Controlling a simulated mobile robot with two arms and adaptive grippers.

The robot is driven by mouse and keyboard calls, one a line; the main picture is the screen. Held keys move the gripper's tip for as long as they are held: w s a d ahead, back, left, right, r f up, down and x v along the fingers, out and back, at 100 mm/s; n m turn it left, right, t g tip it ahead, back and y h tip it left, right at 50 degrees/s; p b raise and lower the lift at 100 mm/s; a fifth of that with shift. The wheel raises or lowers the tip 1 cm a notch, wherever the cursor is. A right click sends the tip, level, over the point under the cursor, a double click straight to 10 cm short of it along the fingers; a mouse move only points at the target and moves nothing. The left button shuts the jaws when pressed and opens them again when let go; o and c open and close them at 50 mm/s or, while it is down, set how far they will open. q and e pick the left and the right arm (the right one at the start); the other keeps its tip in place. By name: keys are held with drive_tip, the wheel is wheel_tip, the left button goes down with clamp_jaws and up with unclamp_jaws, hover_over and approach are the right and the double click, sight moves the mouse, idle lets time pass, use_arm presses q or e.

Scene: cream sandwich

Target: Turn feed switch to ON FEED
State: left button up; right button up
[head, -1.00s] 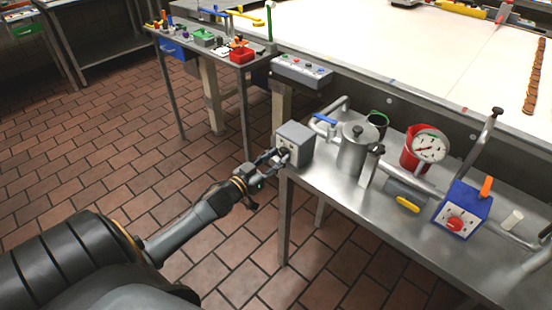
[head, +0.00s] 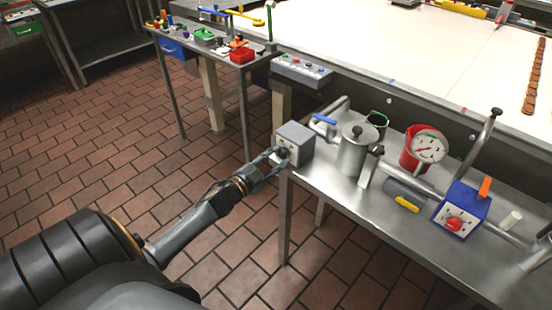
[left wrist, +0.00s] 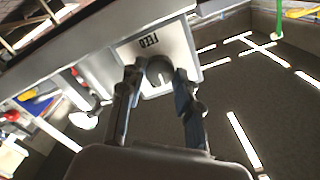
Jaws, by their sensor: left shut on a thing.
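The feed switch is a grey box (head: 295,137) at the left end of the steel table, with a dark round knob (head: 284,152) on its front face. In the left wrist view the box face (left wrist: 137,50) carries an upside-down FEED label, and the knob (left wrist: 158,69) sits between my fingers. My left gripper (head: 279,157) is at the front face, shut on the knob; it also shows in the left wrist view (left wrist: 156,78). The fingers and low detail hide the ON mark, so I cannot tell the setting. My right gripper is not in view.
A steel pot (head: 354,150), a red container (head: 413,150) with a dial gauge (head: 428,148), and a blue box (head: 462,209) with a red knob stand right on the steel table (head: 345,192). A button panel (head: 301,70) is behind. Tiled floor at left is clear.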

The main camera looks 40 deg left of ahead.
use_arm(q)
drive_tip(key=m, duration=0.5)
drive_tip(key=shift+m+b, duration=0.3)
drive_tip(key=shift+b, duration=0.05)
idle(0.3)
drive_tip(key=o, duration=1.2)
drive_tip(key=shift+c, duration=0.2)
drive_tip(key=s, duration=1.2)
drive_tip(key=shift+a, duration=0.45)
